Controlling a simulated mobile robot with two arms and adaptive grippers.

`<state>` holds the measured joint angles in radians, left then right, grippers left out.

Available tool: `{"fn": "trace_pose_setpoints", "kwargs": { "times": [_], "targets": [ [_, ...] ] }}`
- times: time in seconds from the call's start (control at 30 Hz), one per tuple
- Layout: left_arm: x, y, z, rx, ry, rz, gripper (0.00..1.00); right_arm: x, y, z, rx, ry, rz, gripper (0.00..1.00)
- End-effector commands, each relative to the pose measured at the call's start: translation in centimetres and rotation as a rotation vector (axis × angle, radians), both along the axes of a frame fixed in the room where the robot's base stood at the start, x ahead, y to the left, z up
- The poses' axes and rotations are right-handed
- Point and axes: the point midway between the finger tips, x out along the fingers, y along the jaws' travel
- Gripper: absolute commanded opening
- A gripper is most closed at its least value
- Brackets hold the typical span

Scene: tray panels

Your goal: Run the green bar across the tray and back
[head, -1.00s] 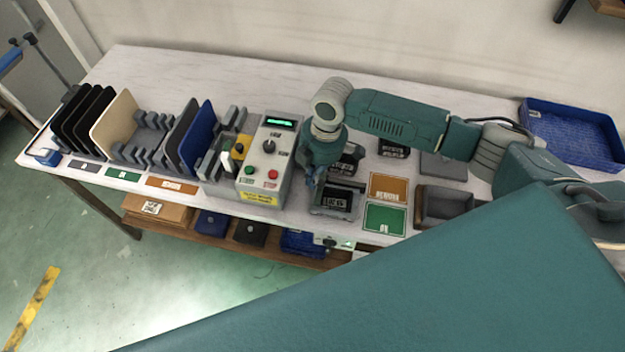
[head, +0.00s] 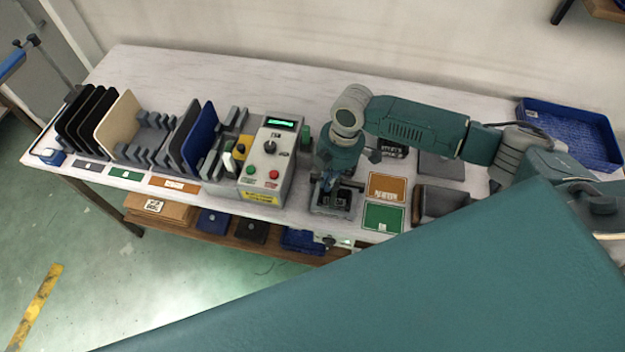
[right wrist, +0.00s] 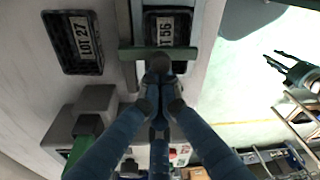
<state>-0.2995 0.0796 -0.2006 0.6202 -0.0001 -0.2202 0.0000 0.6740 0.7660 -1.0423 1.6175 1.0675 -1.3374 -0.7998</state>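The green bar (right wrist: 160,53) lies crosswise over the dark tray labelled LOT 56 (right wrist: 150,24) in the right wrist view. My right gripper (right wrist: 160,82) is shut on the bar's short dark handle. In the head view my right gripper (head: 328,182) is low over that tray, whose grey holder (head: 328,211) shows at the table's front edge. The bar itself is hard to make out there. I cannot tell whether the bar touches the tray. My left gripper is not in view.
A control box (head: 268,163) stands just left of the tray, with a green upright piece (head: 305,134) behind its right side. A tray labelled LOT 27 (right wrist: 75,42) is nearby.

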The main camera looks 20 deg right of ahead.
Motion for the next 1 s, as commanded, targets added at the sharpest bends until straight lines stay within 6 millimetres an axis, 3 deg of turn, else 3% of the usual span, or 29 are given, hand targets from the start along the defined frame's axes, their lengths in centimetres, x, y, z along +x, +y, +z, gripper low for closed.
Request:
{"fn": "trace_pose_setpoints", "kwargs": {
  "times": [1.0],
  "targets": [
    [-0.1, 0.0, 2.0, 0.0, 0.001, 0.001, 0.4, -2.4, -3.5, 0.1, -0.001, 0.002, -0.001, 0.0]
  ]
}}
